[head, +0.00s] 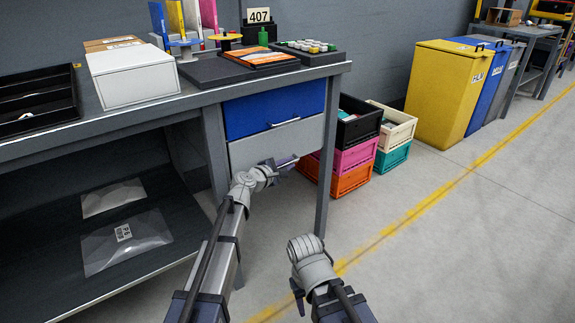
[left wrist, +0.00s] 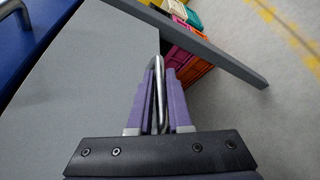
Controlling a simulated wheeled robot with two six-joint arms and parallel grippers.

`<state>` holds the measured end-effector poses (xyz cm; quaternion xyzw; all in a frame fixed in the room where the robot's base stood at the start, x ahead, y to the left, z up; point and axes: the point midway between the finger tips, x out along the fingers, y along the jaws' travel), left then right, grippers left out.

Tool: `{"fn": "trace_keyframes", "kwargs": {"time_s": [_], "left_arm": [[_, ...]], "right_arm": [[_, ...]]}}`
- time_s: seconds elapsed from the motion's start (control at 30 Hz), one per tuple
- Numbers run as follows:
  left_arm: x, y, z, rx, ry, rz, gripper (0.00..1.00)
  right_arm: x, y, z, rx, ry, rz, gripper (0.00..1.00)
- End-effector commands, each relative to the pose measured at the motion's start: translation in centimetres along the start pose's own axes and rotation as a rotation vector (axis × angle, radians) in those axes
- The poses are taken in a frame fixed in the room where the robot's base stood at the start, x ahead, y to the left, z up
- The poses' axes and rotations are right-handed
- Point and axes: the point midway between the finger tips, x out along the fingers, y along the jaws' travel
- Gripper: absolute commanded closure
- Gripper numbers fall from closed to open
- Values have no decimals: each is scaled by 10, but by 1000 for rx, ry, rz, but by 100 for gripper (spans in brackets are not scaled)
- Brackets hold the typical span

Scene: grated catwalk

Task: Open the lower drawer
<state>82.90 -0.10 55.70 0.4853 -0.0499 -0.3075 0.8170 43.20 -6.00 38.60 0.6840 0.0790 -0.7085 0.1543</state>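The lower drawer (head: 262,143) has a light grey front and sits under a blue upper drawer (head: 262,110) in the workbench. It looks closed, about flush with the blue one. Its metal bar handle (head: 287,161) is partly hidden by my left gripper (head: 281,167). In the left wrist view the handle (left wrist: 158,70) runs between the two purple fingers of my left gripper (left wrist: 161,100), which are close together on it. The grey drawer front (left wrist: 85,75) fills the left of that view. My right gripper (head: 298,297) is low in the head view, away from the bench, its fingers mostly hidden.
A bench leg (head: 327,150) stands just right of the drawers. Stacked crates (head: 350,180) stand on the floor beyond it. A white box (head: 133,75) and a black tray (head: 38,100) are on the benchtop. The floor in front of the drawers is clear apart from my arms.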

Motion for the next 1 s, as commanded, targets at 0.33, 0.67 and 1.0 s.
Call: {"fn": "trace_keyframes", "kwargs": {"time_s": [0.33,0.67,1.0], "left_arm": [[0,0,0,0,0,0,100],[0,0,0,0,0,-1,100],[0,0,0,0,0,-1,100]], "right_arm": [[0,0,0,0,0,0,50],[0,0,0,0,0,0,50],[0,0,0,0,0,0,50]]}}
